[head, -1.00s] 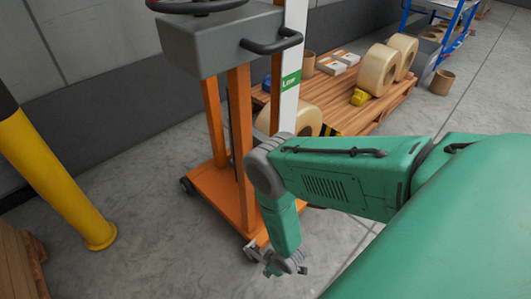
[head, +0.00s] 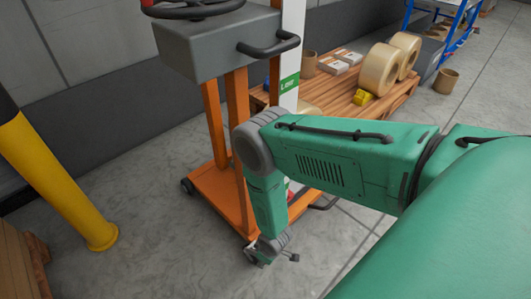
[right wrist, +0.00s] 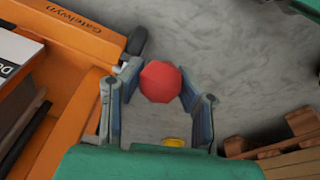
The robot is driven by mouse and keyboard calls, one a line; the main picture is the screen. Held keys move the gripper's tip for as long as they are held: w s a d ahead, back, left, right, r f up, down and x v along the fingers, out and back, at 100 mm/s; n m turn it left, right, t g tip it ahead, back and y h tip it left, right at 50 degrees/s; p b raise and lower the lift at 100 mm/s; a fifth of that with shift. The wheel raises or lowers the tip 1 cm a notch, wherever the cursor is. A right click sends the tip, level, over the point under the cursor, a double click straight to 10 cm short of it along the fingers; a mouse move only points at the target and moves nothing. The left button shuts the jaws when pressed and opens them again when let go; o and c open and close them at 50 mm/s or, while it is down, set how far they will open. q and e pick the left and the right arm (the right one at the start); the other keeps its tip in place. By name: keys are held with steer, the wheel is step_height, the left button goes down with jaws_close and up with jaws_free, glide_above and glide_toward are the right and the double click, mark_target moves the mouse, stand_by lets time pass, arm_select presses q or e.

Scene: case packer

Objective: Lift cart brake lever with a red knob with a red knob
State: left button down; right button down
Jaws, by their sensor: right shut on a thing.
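The orange cart (head: 225,190) stands on the floor left of centre in the head view, with a grey box and handle on top. In the right wrist view its orange base (right wrist: 70,35) fills the left side. The red knob (right wrist: 160,82) of the brake lever sits between the fingers of my right gripper (right wrist: 160,77), which is shut on it. In the head view my right gripper (head: 268,250) is low by the cart's front corner, and the knob cannot be made out there. The lever's shaft is hidden. My left gripper is not in view.
A wooden pallet (head: 385,103) with large tan rolls (head: 380,70) and boxes stands behind the cart. A yellow post (head: 55,180) stands at the left, with a wooden stack (head: 15,260) at the lower left. Grey floor is clear between post and cart.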

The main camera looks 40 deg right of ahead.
steer(key=shift+w+a+r, duration=0.1)
steer(key=shift+w+r, duration=0.1)
steer(key=shift+w, duration=0.2)
steer(key=c, duration=1.1)
jaws_free()
steer(key=shift+o, duration=0.2)
steer(key=shift+s, duration=0.15)
steer(key=shift+s+r, duration=0.15)
steer(key=shift+r, duration=0.15)
step_height(320, 180, up, 11)
steer(key=s, duration=0.2)
